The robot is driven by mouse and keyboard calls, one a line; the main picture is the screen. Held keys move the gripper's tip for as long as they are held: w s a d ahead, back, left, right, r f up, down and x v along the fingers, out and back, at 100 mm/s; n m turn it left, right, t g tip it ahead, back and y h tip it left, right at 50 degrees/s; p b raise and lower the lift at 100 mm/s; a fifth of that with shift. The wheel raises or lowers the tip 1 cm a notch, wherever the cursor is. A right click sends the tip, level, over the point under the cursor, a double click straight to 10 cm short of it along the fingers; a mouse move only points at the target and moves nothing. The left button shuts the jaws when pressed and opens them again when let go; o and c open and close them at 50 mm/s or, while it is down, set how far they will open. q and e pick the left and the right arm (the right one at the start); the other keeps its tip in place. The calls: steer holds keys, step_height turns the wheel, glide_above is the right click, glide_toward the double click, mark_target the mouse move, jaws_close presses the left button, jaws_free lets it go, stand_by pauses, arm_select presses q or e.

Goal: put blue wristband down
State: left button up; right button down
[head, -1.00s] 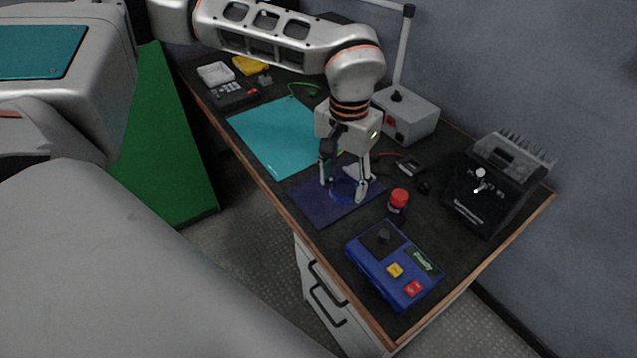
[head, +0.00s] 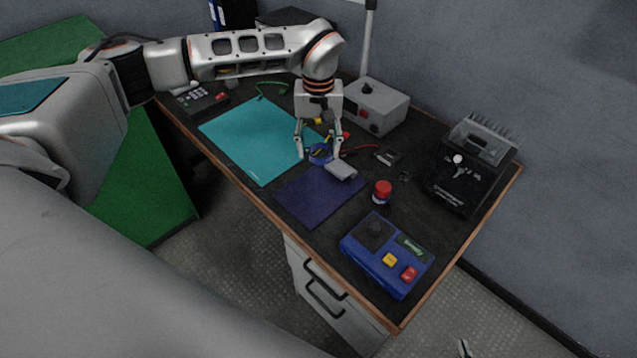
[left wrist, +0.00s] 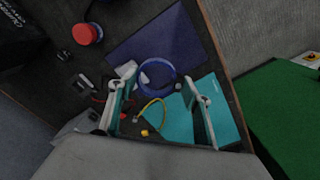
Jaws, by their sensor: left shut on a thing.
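The blue wristband (head: 320,155) is a ring between the fingers of my left gripper (head: 319,154), near the far corner of the dark purple mat (head: 318,197). The left wrist view shows the ring (left wrist: 174,75) between the two teal-padded fingers (left wrist: 163,97), which reach its sides. The gripper is shut on it. I cannot tell how high it is above the desk. What looks like a fingertip of my right gripper (head: 464,348) shows at the bottom edge; the rest is out of frame.
A teal mat (head: 245,135) lies left of the purple mat, which is mostly bare. A grey object (head: 341,170) sits at the purple mat's far edge. A red-capped container (head: 382,192), blue control box (head: 387,255) and black device (head: 462,175) stand on the right.

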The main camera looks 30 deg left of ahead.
mark_target(319, 190)
arm_select(q)
step_height(319, 190, down, 14)
steer(key=shift+r, duration=0.25)
steer(key=shift+f, duration=0.1)
steer(key=o, duration=0.9)
